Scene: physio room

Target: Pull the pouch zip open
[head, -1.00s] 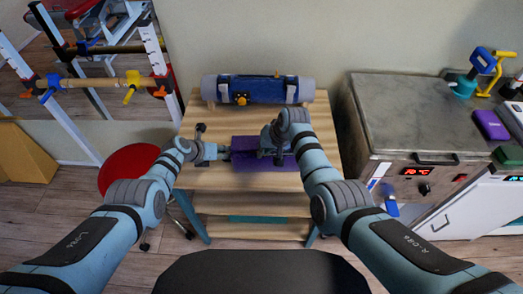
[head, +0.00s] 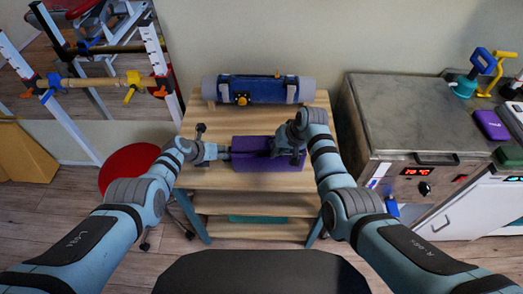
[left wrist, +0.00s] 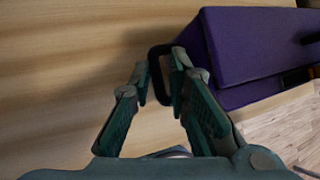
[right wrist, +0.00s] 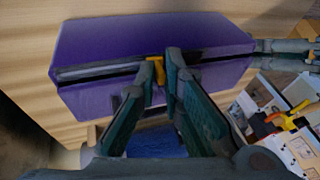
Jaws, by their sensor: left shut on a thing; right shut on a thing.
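The purple pouch (head: 255,143) lies on the wooden table (head: 205,177). Its black end loop (left wrist: 157,75) is between the fingers of my left gripper (left wrist: 165,75), which is shut on it at the pouch's left end in the head view. My right gripper (right wrist: 163,62) is shut on the yellow zip pull (right wrist: 157,70) above the pouch. In the right wrist view a dark band with a grey strip (right wrist: 95,71) runs left of the pull, and a thinner dark line runs right of it. How far the zip is open is unclear.
A grey-blue roll (head: 265,89) with straps lies at the back of the table. A metal cabinet (head: 420,115) with a red display stands to the right. A red round stool (head: 130,163) stands to the left. The table's front left is clear.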

